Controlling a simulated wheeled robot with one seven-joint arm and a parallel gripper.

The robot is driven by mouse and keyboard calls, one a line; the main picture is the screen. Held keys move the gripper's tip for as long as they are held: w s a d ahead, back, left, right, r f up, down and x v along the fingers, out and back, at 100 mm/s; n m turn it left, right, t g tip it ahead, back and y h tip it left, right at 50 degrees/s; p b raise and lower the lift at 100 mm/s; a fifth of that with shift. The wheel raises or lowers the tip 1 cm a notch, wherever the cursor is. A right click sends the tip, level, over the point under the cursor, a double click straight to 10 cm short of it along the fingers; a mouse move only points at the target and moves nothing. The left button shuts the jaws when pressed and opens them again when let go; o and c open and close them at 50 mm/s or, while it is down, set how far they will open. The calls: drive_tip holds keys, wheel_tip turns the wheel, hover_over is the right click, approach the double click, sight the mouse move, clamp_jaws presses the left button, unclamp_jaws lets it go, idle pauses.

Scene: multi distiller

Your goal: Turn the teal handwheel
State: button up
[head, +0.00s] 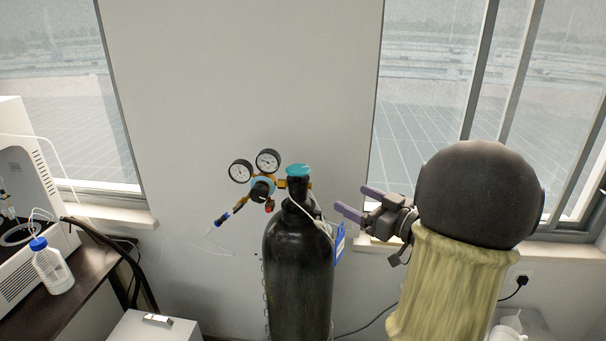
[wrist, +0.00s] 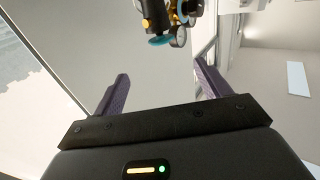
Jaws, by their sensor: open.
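The teal handwheel (head: 299,170) sits on top of the neck of a black gas cylinder (head: 298,270) in the head view. A brass regulator with two round gauges (head: 267,161) is attached to its left. In the wrist view the teal handwheel (wrist: 161,40) shows near the top, beyond the fingertips and between their lines. My gripper (head: 368,201) is open and empty, to the right of the handwheel and slightly lower in the head picture, apart from it. Both purple fingers also show in the wrist view (wrist: 160,74), with a wide gap between them.
A blue tag (head: 340,243) hangs on the cylinder's right side, with a pale tube at its neck. A dark bench (head: 60,290) with a blue-capped bottle (head: 50,265) stands at the left. A white box (head: 150,328) is at the lower left. A wall and windows are behind.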

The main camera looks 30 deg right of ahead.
sight(305, 171)
drive_tip(key=shift+w, duration=0.1)
drive_tip(key=p+x, duration=0.6)
drive_tip(key=x, duration=1)
drive_tip(key=shift+w+a, duration=0.3)
drive_tip(key=shift+w, duration=0.35)
drive_tip(key=c, duration=0.9)
